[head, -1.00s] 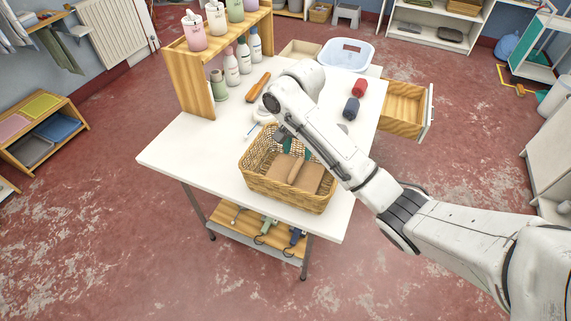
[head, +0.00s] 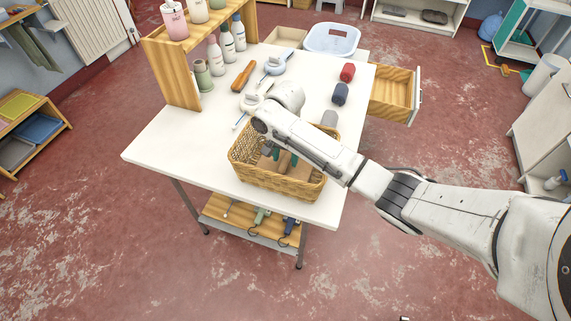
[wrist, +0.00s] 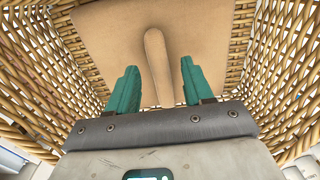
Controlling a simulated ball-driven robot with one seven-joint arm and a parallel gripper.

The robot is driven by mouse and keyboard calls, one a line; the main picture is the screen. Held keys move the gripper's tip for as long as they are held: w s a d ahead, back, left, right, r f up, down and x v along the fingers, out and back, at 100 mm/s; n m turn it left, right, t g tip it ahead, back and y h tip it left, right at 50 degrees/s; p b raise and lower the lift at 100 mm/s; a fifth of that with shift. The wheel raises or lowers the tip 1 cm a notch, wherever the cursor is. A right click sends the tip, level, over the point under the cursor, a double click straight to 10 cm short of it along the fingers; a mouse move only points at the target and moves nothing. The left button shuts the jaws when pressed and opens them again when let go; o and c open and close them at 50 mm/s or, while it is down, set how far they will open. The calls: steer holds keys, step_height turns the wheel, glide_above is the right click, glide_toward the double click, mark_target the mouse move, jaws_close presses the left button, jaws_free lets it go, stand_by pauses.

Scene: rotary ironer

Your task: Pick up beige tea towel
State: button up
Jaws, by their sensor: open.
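The beige tea towel (wrist: 115,35) lies folded in the bottom of the wicker basket (head: 275,185). It has a raised rounded ridge along its middle. In the head view the towel (head: 267,163) is mostly hidden by my arm and the basket's rim. My gripper (wrist: 160,80) is inside the basket, pointing down at the towel. Its two green fingers are apart, one on each side of the ridge. I cannot tell whether the fingertips touch the cloth. Nothing is gripped.
The basket's woven walls stand close around my gripper. A wooden shelf with bottles stands at the back left. The table's front left is clear.

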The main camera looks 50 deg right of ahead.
steer(key=shift+f, duration=0.2)
steer(key=shift+c, duration=0.5)
jaws_close()
